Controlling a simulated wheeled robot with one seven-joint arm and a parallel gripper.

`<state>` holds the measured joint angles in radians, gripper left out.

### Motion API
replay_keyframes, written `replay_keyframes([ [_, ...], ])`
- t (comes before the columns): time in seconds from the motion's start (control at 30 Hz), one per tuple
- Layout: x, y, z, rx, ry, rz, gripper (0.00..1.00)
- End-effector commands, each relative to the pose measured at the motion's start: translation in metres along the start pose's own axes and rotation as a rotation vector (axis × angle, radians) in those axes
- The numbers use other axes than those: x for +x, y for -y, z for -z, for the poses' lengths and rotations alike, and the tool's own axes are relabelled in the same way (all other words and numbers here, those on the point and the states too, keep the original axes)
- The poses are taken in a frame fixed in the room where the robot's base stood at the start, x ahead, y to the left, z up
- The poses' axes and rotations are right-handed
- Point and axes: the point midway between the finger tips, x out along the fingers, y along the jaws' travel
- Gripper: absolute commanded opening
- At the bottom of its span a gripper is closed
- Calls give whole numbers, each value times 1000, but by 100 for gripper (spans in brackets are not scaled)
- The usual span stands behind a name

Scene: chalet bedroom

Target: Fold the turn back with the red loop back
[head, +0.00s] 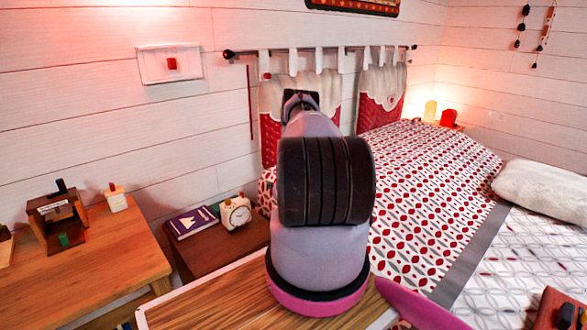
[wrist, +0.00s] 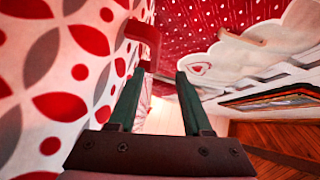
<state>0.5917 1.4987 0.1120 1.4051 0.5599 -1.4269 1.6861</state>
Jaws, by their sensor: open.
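The bed cover (head: 430,190) with red and grey leaf shapes on white lies over the bed in the head view. In the wrist view the same patterned cloth (wrist: 60,80) fills the left side, close to my gripper. A red loop (wrist: 143,38) stands at its edge, just beyond the left fingertip; I cannot tell whether they touch. My gripper (wrist: 164,68) is open, with nothing seen between its two dark green fingers. In the head view my arm hides the gripper's fingers and the red loop. Which part of the cloth is the turn back is not clear.
Red and cream hanging cushions (head: 382,98) are on the wall behind the bed. A wooden desk (head: 95,275) is farther left. A white pillow (head: 545,190) lies at right.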

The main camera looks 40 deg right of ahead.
Motion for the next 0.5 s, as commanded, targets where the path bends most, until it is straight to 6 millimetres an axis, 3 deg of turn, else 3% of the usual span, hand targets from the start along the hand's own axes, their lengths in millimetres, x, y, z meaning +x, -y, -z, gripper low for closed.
replay_keyframes([
  [0.17, 7, -10, 4, 8, -9, 9, 50],
  [0.5, 66, -10, 4, 7, -8, 8, 50],
])
